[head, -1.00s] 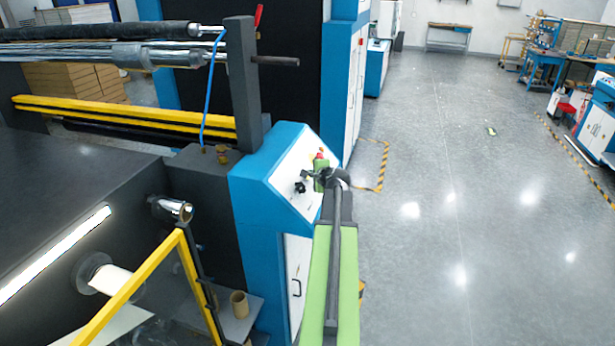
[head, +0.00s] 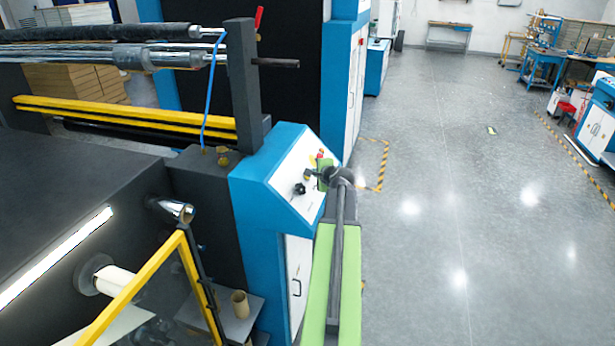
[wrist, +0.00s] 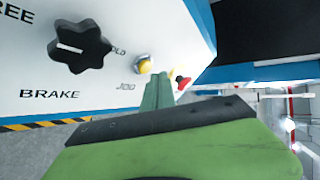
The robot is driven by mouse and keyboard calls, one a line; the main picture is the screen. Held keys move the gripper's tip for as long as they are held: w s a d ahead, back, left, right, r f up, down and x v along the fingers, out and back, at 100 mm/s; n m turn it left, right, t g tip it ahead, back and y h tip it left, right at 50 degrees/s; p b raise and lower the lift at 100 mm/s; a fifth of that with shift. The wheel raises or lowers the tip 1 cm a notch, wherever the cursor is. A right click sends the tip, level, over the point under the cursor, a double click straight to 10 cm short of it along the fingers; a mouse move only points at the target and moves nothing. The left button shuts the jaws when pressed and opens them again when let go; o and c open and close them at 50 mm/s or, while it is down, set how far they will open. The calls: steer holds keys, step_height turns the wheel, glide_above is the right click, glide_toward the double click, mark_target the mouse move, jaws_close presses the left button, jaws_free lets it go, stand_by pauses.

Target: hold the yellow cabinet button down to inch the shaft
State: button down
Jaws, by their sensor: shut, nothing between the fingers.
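The yellow button (wrist: 144,65) sits on the white sloped face of the blue cabinet (head: 262,190), beside the word JOG. In the wrist view my green gripper (wrist: 158,80) is shut and empty, its tips just below and right of the button. I cannot tell whether they touch it; the button's dome shows uncovered. In the head view my gripper (head: 322,180) is at the panel's right side, and a bit of yellow shows just above it. A black knob (wrist: 80,47) marked BRAKE is left of the button.
A red button (wrist: 181,82) is close to the right of my fingertips. The steel and black rollers (head: 150,55) lie at the upper left. A yellow guard bar (head: 130,290) is at the lower left.

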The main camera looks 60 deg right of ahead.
steer(key=shift+r, duration=0.1)
steer(key=s+r+p, duration=0.1)
steer(key=s+d+r+p, duration=0.1)
steer(key=s+r+p, duration=0.1)
steer(key=shift+s+r+p, duration=0.2)
steer(key=shift+p, duration=0.1)
stand_by(0.8)
